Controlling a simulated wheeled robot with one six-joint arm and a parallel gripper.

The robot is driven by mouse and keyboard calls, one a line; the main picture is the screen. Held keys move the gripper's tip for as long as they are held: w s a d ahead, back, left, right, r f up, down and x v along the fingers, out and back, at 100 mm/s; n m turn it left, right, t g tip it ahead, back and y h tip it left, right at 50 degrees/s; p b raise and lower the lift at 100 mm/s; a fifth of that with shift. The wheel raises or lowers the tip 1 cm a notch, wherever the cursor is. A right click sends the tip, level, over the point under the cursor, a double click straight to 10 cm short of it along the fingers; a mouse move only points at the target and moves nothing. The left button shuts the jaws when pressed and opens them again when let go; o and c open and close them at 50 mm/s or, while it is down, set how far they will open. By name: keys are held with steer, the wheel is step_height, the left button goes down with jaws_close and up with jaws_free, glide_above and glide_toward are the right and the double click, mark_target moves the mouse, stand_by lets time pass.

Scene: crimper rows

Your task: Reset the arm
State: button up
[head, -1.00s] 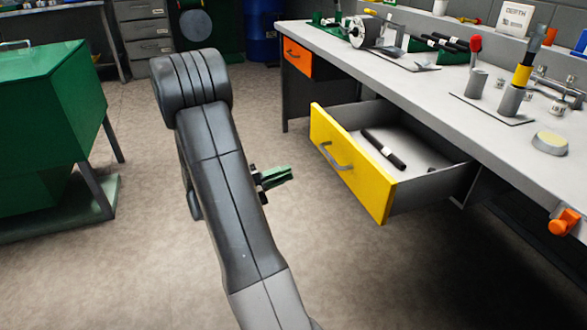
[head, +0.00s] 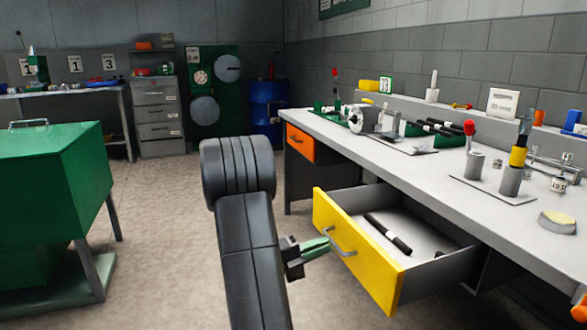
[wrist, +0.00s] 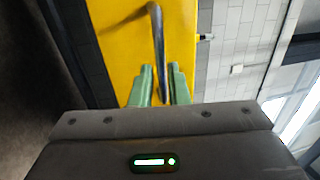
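My arm (head: 250,250) rises in front of the camera, left of the workbench. My gripper (head: 318,246) is beside the front of the open yellow drawer (head: 352,256), its green fingers pointing at the grey handle (head: 343,243). In the wrist view my gripper's two green fingers (wrist: 162,75) are apart. The handle (wrist: 157,40) shows in line with the gap between them, against the yellow drawer front (wrist: 120,45). Nothing is visibly gripped.
The drawer is pulled out and holds a dark marker-like rod (head: 388,235). The workbench (head: 440,165) above carries tools and holders. An orange drawer (head: 300,143) is shut farther back. A green cabinet (head: 55,190) stands left. Open floor (head: 165,240) lies between.

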mark_target(334, 242)
steer(key=shift+x, duration=2.05)
